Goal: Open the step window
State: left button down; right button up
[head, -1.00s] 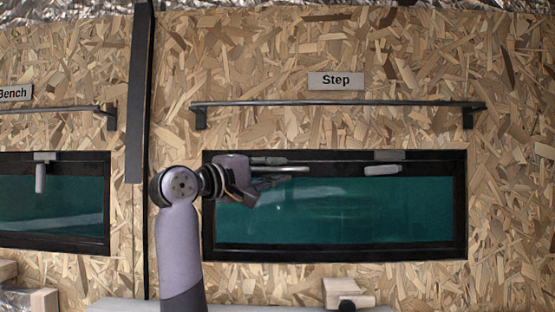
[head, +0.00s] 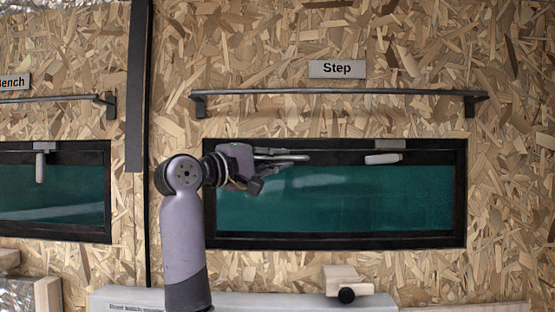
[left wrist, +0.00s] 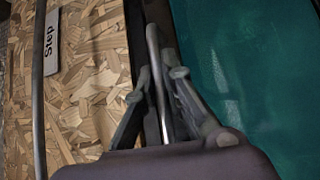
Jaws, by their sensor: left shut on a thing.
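The Step window (head: 335,238) is a teal pane in a black frame under the "Step" sign (head: 337,69). Its white handle (head: 384,159) lies level at the top right of the frame. My left gripper (head: 282,157) is at the window's upper left. It is shut on a thin metal bar (head: 297,157) along the top of the frame. In the left wrist view, the bar (left wrist: 153,45) runs between the two fingers (left wrist: 160,85), with the teal pane (left wrist: 255,60) on the right. Whether the window stands slightly ajar is hard to tell. My right gripper is not in view.
A dark rail (head: 340,92) runs along the chipboard wall above the window. The Bench window (head: 50,200) is at the left, its handle (head: 40,165) hanging down. A pale wooden block (head: 345,280) with a black knob sits on a ledge (head: 420,302) below.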

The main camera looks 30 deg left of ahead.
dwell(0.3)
pick_arm(q)
jog(key=shift+s+f+b, duration=0.1)
jog(key=shift+f+b, duration=0.1)
jog(key=shift+b, duration=0.15)
jog(key=s+d+f+m+t+h+b, duration=0.2)
jog(key=s+d+f+m+h+b, duration=0.1)
jog(key=b, duration=0.8)
jog(key=s+d+m, duration=0.1)
jog(key=s+m, duration=0.1)
jog(key=s, duration=0.1)
jog(key=shift+s+f+m+t+b, duration=0.3)
jog(key=shift+f+t+b, duration=0.05)
jog(key=shift+f+t, duration=0.05)
jog(key=c, duration=2)
grip_release()
jog(key=shift+o, duration=0.2)
jog(key=shift+f, duration=0.1)
